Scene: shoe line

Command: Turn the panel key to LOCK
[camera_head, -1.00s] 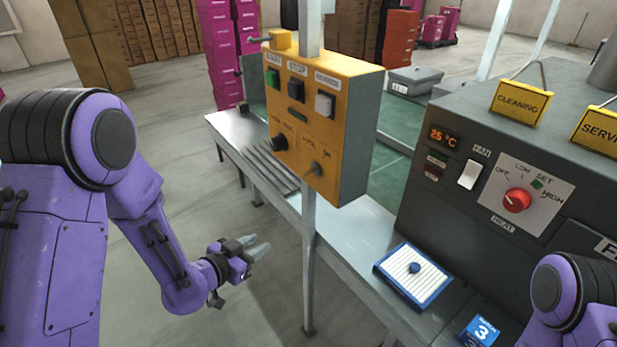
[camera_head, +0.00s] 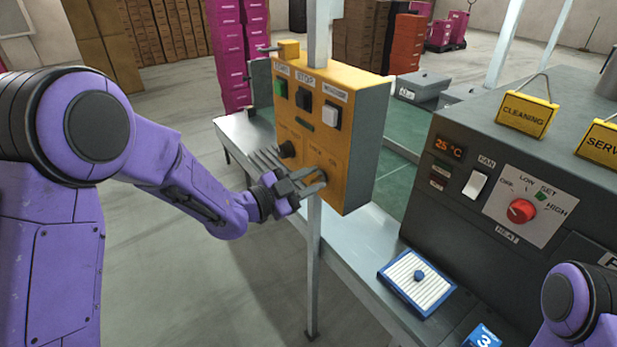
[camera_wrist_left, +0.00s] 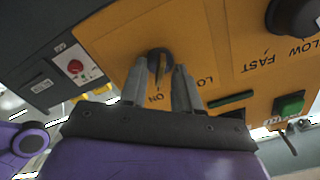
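The yellow control panel (camera_head: 352,135) hangs on a post left of centre in the head view. Its key switch (camera_wrist_left: 158,60) is a dark round lock with a thin metal key, near an ON label and a partly covered label starting "LO". In the head view the key is largely hidden by my fingers. My left gripper (camera_head: 318,180) is at the panel's lower part. In the left wrist view its two fingers (camera_wrist_left: 160,82) are apart, one on each side of the key. I cannot tell whether they touch it. My right gripper is out of view.
A grey machine with a red heat dial (camera_head: 521,211) stands right. A blue-framed tray (camera_head: 392,284) lies below.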

